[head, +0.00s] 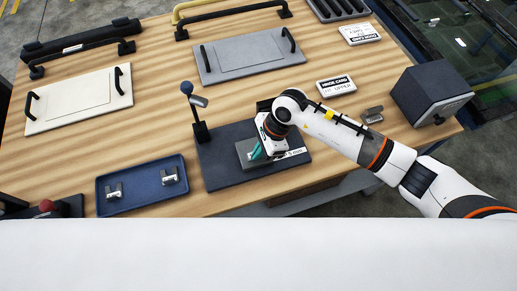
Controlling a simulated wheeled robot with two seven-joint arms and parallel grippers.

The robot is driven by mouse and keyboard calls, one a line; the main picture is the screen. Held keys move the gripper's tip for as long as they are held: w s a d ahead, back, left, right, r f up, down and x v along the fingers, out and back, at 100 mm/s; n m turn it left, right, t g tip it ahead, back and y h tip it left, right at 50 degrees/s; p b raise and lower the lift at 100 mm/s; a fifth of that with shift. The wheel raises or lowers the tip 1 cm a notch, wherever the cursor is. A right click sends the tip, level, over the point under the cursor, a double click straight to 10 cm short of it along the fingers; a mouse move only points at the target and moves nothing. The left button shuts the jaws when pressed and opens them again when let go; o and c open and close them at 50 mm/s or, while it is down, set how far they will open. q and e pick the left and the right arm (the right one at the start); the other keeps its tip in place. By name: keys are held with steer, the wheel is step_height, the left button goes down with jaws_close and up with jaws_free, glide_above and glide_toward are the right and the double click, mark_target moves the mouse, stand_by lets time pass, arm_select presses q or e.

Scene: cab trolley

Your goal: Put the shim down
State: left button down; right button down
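My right gripper (262,152) points down over the dark base plate (223,175) in the middle of the bench, near its front edge. A small teal piece (256,153), which may be the shim, shows right at its fingertips. It is above or against a grey block (243,150) on the plate; I cannot tell whether it touches. A white label ending in "mm" (291,155) lies beside the gripper. The gripper's body and wrist hide most of the fingers and their grip. My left gripper is out of view.
A post with a lever (197,113) rises at the plate's left corner. A blue tray (141,187) with two small metal parts stands left. A dark box (430,94), a hinge card (336,86) and handled panels (250,46) occupy the right and back. Bare wood shows between them.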

steer(key=shift+f, duration=0.2)
steer(key=c, duration=1.6)
jaws_free()
steer(key=shift+c, duration=0.2)
steer(key=shift+r, duration=0.1)
steer(key=shift+r, duration=0.15)
steer(key=b+v, duration=0.3)
steer(key=v, duration=0.9)
steer(key=shift+a, duration=0.1)
